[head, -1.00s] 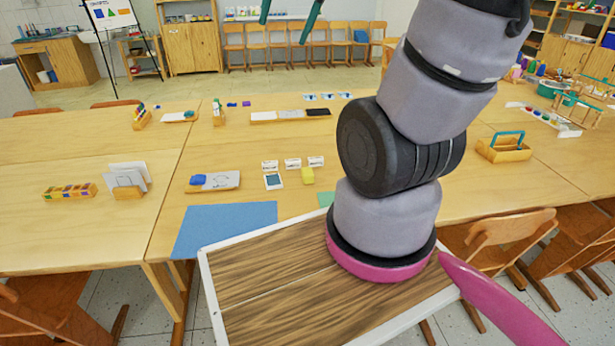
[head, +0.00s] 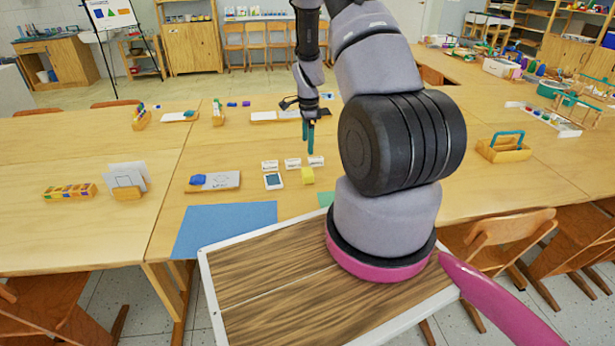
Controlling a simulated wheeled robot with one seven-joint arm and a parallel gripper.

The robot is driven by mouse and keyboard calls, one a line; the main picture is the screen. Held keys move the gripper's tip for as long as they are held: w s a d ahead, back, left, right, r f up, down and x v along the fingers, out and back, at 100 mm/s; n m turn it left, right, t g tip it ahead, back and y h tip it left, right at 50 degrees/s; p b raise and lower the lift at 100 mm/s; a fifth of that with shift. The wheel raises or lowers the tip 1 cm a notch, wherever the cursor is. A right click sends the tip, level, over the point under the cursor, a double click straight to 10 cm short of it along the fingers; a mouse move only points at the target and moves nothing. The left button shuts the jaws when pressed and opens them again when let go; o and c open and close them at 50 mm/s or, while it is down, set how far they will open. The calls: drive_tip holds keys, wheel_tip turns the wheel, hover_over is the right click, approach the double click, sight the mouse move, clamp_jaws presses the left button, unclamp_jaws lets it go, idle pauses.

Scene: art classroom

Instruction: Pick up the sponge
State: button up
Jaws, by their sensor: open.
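A small yellow block (head: 307,176), which looks like the sponge, lies on the wooden table just in front of a row of small white cards. My gripper (head: 308,147) hangs above the table with its teal fingers pointing down. It is open and empty, above and a little behind the yellow block in the picture, near the right-hand white card. The fingers overlap closely in this view, so the gap between them is hard to see. The yellow block is in plain view and apart from the fingers.
White cards (head: 292,163) and a small device with a dark screen (head: 273,181) lie close to the yellow block. A blue sheet (head: 225,228) lies at the table's front edge.

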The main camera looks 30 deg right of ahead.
hover_over(309, 171)
drive_tip(key=f, duration=0.7)
drive_tip(key=shift+w+d+f, duration=0.15)
drive_tip(key=shift+d+f, duration=0.1)
drive_tip(key=f, duration=0.5)
drive_tip(key=shift+a+f, duration=0.2)
drive_tip(key=shift+f, duration=0.1)
drive_tip(key=c, duration=1.3)
wheel_tip(309, 171, up, 10)
drive_tip(key=shift+r, duration=0.1)
drive_tip(key=shift+c, duration=0.2)
